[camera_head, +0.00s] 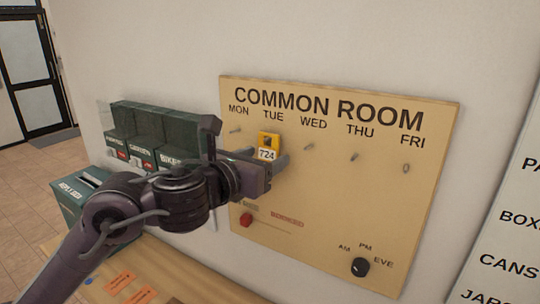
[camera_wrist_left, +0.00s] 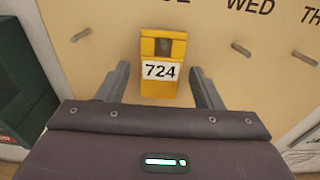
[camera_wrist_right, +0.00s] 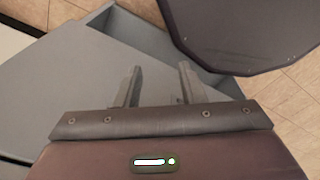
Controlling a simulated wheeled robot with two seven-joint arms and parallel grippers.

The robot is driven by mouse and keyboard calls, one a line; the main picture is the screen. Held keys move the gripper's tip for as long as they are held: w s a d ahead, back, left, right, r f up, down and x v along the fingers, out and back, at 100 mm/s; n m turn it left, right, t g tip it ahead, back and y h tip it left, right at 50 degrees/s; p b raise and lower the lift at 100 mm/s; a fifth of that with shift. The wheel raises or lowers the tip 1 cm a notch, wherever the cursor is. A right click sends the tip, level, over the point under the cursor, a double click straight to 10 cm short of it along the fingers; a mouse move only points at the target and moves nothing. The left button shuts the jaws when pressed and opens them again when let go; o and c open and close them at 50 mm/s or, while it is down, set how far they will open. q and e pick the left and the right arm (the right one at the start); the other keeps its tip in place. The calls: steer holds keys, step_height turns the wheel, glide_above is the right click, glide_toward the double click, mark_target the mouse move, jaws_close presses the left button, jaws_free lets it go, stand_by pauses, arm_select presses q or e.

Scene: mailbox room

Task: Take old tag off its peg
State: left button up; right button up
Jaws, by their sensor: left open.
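The old tag (camera_head: 267,141) is yellow with a white label reading 724. It hangs on the COMMON ROOM board (camera_head: 330,190) under TUE. The tag also shows in the left wrist view (camera_wrist_left: 160,88), between the fingers. My left gripper (camera_head: 268,160) is open at the tag, one finger on each side, with a visible gap to each in the wrist view. The tag's peg shows only as a dark spot at its upper part. My right gripper (camera_wrist_right: 158,85) is open and empty, away from the board.
Bare pegs (camera_head: 309,146) stand under the other days. A red button (camera_head: 246,219) and a black AM/PM/EVE knob (camera_head: 360,267) are low on the board. Dark green boxes (camera_head: 150,135) stand left of it. A wooden counter (camera_head: 130,278) lies below with orange cards (camera_head: 120,282).

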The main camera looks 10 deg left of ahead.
mark_target(267, 154)
arm_select(q)
steer(key=c, duration=0.9)
steer(key=shift+r, duration=0.35)
steer(key=shift+s+a, duration=0.1)
steer(key=shift+s, duration=0.05)
steer(key=shift+s+a+p, duration=0.25)
steer(key=shift+s+p, duration=0.1)
steer(key=shift+s, duration=0.25)
steer(key=shift+s, duration=0.2)
steer(key=shift+s+a, duration=0.2)
steer(key=shift+s, duration=0.15)
steer(key=shift+s, duration=0.1)
